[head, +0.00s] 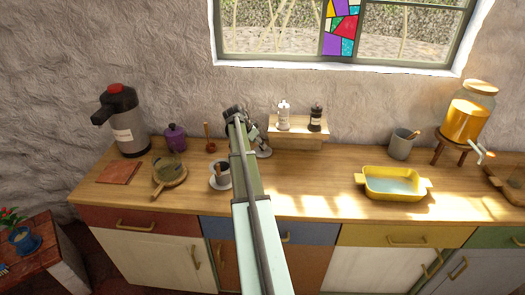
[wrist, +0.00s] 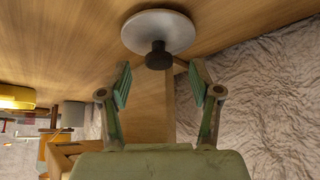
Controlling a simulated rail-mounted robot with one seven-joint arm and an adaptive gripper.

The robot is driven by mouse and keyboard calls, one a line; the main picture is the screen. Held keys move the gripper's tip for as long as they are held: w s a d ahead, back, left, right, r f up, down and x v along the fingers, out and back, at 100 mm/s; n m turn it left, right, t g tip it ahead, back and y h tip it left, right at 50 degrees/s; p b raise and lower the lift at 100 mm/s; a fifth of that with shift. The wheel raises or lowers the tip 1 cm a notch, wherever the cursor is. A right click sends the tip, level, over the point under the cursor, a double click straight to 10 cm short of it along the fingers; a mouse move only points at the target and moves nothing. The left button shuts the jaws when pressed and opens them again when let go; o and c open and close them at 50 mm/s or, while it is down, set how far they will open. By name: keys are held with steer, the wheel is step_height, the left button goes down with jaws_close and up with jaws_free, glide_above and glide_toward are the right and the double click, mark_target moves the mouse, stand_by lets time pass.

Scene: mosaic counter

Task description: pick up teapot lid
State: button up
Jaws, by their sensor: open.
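The teapot lid, a pale grey disc (wrist: 150,27) with a dark knob (wrist: 158,58), lies on the wooden counter in the wrist view. The knob points toward my gripper (wrist: 160,77). The two green-padded fingers are open, one to each side of the knob's line, with the knob just beyond the fingertips. Nothing is between the fingers. In the head view my arm reaches over the counter and hides much of this spot; a small grey piece, likely the lid (head: 264,153), shows right of it.
A wooden stand (head: 296,142) with two shakers is close to the right of my gripper. A yellow dish (head: 394,196) lies right; the counter between is clear.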

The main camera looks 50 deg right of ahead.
steer(key=p+x, duration=0.1)
steer(key=x, duration=0.2)
steer(key=shift+s+d+p, duration=0.15)
steer(key=shift+d+p, duration=0.15)
steer(key=shift+p, duration=0.05)
steer(key=shift+d+f, duration=0.2)
steer(key=shift+f, duration=0.25)
jaws_close()
steer(key=shift+s+a+r+b, duration=0.1)
steer(key=shift+a+r+b, duration=0.05)
steer(key=shift+b, duration=0.15)
